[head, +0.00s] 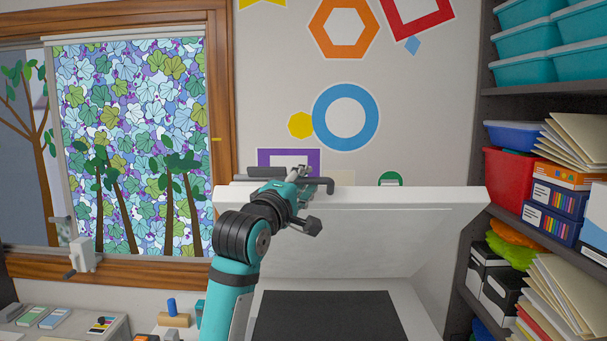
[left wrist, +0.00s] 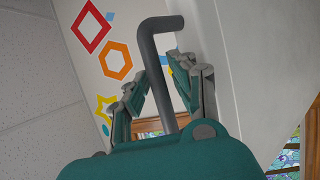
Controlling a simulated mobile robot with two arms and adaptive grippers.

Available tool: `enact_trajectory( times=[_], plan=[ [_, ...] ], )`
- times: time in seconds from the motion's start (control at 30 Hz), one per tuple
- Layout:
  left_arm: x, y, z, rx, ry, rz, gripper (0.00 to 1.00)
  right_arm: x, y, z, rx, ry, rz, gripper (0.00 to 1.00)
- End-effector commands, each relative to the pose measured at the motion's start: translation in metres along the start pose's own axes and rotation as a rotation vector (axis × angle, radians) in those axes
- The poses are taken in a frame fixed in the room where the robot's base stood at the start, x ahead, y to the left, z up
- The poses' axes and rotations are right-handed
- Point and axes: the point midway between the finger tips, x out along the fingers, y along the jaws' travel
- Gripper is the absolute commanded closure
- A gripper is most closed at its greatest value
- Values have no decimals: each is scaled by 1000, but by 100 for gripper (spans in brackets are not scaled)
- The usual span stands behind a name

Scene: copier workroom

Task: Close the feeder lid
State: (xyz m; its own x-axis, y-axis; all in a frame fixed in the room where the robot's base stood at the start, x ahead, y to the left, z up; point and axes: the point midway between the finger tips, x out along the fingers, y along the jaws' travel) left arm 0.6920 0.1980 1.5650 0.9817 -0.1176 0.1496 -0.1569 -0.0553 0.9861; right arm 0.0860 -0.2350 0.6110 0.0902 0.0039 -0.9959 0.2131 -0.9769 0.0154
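The white feeder lid (head: 390,235) stands raised, its pale underside facing me, above the machine's dark glass bed (head: 325,315). A grey bent bar (head: 322,182), apparently the lid's handle, runs along its top edge at the left. My left gripper (head: 298,175) is at this bar, just above the lid's top left part. In the left wrist view the grey bar (left wrist: 160,75) passes between the two fingers of my left gripper (left wrist: 158,82), which stand apart with gaps beside the bar. A pale surface, likely the lid, fills the right of that view. My right gripper is not in view.
A dark shelf with teal bins (head: 525,38), a red bin (head: 508,178), boxes and papers stands close on the right. A wood-framed window (head: 135,140) is at the left. A low surface with small items (head: 100,323) lies at the lower left.

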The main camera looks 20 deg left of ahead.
Motion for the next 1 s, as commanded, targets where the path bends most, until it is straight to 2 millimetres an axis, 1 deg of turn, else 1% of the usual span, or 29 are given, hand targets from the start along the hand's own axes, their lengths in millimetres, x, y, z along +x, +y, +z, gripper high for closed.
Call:
enact_trajectory(
  times=[0.27,0.3,0.47,0.5,0.87,1.0],
  plan=[
    [2,0,0,0,0,1,75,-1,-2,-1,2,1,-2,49],
    [2,0,0,0,0,1,78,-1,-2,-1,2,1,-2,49],
    [2,0,0,0,0,0,99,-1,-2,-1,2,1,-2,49],
    [2,0,0,0,0,0,100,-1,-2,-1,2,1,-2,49],
    [2,0,0,-1,0,0,100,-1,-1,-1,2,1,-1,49],
    [1,-4,1,-1,-1,3,100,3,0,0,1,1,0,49]
  ],
)
